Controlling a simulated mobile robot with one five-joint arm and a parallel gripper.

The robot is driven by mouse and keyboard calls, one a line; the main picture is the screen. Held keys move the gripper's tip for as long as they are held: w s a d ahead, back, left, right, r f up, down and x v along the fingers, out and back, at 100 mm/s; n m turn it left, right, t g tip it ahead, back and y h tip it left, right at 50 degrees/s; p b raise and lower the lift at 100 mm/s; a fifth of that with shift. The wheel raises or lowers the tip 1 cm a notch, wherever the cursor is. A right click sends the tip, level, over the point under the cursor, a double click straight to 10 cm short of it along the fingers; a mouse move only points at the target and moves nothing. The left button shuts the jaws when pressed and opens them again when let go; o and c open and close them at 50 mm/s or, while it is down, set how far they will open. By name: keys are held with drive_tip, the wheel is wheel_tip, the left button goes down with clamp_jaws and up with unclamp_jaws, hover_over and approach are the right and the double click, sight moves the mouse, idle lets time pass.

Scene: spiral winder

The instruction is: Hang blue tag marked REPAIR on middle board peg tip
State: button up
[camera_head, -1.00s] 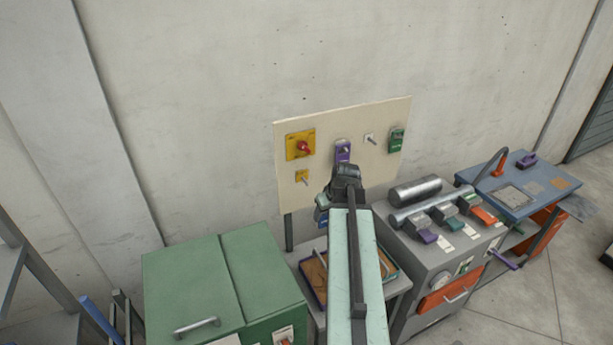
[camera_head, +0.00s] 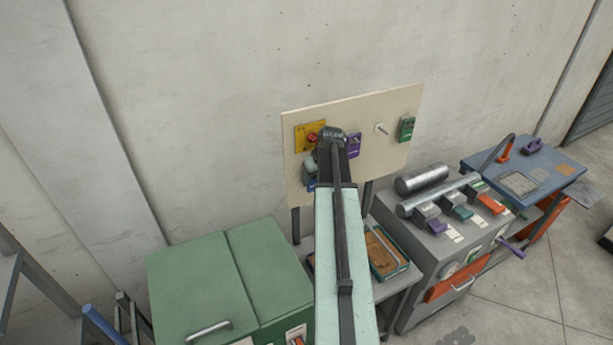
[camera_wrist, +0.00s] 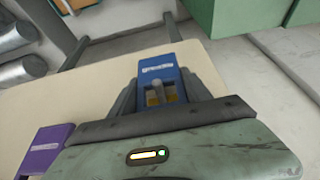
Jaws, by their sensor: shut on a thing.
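The blue tag (camera_wrist: 162,73) has a pale label strip, too small to read. My gripper (camera_wrist: 163,93) is shut on it, a dark finger on each side. In the wrist view a grey peg-like tip and yellow patches show within the tag's outline; I cannot tell whether the peg passes through it. In the head view the blue tag (camera_head: 310,183) is at the board's lower left, partly hidden by my gripper (camera_head: 311,170). The cream board (camera_head: 375,165) has a bare peg (camera_head: 381,128) right of a hanging purple tag (camera_head: 354,145). The small yellow lower-left peg plate is hidden there.
A green tag (camera_head: 407,128) hangs at the board's right. The purple tag (camera_wrist: 42,150) is close in the wrist view. A green cabinet (camera_head: 225,285) and a tray (camera_head: 385,255) stand below.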

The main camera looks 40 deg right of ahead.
drive_tip(key=shift+w+d+f+b, duration=0.2)
drive_tip(key=shift+d+f+b, duration=0.1)
drive_tip(key=shift+f+b, duration=0.25)
drive_tip(key=shift+w+a+f, duration=0.15)
drive_tip(key=shift+w+f, duration=0.05)
drive_tip(key=shift+w, duration=0.15)
drive_tip(key=o, duration=1.4)
drive_tip(key=shift+s, duration=0.15)
drive_tip(key=shift+c, duration=0.2)
